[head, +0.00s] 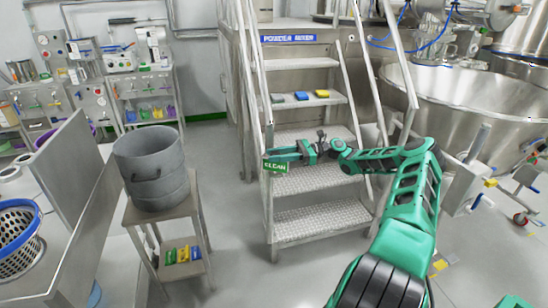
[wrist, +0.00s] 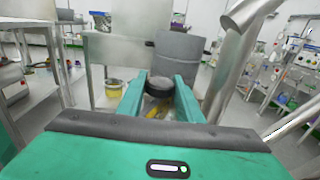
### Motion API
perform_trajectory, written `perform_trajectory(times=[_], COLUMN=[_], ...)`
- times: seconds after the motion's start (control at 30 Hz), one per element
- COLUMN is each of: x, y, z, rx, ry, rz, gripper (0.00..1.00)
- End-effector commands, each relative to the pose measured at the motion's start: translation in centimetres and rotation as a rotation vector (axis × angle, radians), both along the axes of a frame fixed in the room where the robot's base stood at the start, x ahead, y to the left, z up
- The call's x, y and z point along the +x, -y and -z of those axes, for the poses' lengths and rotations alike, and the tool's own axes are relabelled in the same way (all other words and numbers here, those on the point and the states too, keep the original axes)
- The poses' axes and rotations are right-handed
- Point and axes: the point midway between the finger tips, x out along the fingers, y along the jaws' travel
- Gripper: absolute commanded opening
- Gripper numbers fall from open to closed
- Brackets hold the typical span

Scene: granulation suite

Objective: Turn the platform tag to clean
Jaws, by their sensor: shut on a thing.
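The platform tag (head: 276,166) is a small green plate reading CLEAN in white, at the left handrail of the metal stairs. My gripper (head: 277,154) reaches across the stairs from the right, with its fingertips right at the tag's upper edge. In the wrist view my gripper (wrist: 160,80) has its two green fingers on either side of a dark round piece (wrist: 158,87), apparently part of the tag. The lettering does not show in the wrist view.
The metal stairs (head: 312,178) rise behind my gripper, with coloured blocks on an upper step. A grey pot (head: 150,165) stands on a small stand to the left. A large steel vessel (head: 455,100) is at right. Floor between stand and stairs is clear.

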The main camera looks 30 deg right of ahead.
Motion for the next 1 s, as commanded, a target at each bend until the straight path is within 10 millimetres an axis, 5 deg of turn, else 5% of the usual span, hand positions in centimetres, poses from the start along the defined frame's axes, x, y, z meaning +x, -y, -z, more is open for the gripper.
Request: perform_trajectory(times=[1.0], x=[0.46], y=[0.19], z=[-0.05], rx=[0.001], ry=[0.000], rz=[-0.537], gripper=[0.10])
